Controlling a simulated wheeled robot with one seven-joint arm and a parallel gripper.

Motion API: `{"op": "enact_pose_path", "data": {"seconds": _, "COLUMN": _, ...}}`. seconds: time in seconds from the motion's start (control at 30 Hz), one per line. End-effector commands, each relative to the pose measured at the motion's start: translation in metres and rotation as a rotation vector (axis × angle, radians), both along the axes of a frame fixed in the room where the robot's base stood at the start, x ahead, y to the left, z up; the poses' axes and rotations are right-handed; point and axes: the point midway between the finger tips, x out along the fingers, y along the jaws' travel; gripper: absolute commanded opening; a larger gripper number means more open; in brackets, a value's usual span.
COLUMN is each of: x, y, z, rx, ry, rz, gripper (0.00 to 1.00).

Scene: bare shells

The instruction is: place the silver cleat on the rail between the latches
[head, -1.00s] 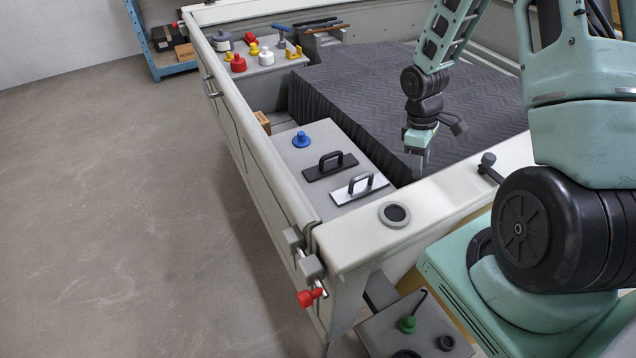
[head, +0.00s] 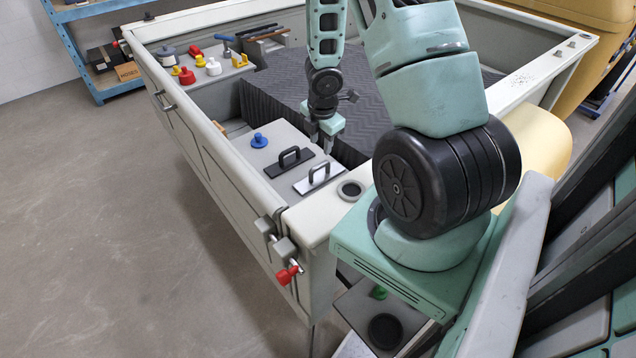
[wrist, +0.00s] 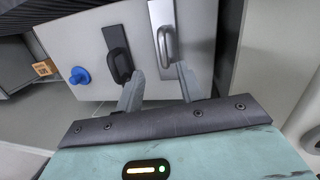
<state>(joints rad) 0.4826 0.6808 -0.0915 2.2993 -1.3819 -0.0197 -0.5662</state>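The silver cleat (head: 316,178), a bright flat plate with a grey loop handle, lies on a grey box top inside the truck bed; it also shows in the wrist view (wrist: 156,14). My gripper (head: 327,147) hangs just beyond it. In the wrist view my gripper (wrist: 160,70) is open, its two fingers apart with nothing between them, and the cleat's handle lies a little ahead of the fingertips. The pale rail (head: 215,150) runs along the left side of the bed. A red-handled latch (head: 287,275) is at its near end; another red-tipped latch (head: 121,42) is at its far end.
A black cleat (head: 288,160) lies beside the silver one, with a blue knob (head: 259,140) past it. A dark ribbed cover (head: 385,110) fills much of the bed. A round black-centred fitting (head: 351,189) is on the near corner. The rail's top looks clear.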

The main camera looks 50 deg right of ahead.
Motion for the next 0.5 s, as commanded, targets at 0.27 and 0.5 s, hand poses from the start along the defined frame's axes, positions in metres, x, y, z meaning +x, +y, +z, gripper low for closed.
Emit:
{"op": "enact_pose_path", "data": {"seconds": 0.27, "x": 0.005, "y": -0.005, "z": -0.048, "rx": 0.000, "ry": 0.001, "rz": 0.001, "gripper": 0.38}}
{"op": "enact_pose_path", "data": {"seconds": 0.5, "x": 0.007, "y": -0.005, "z": -0.061, "rx": 0.000, "ry": 0.001, "rz": -0.001, "gripper": 0.38}}
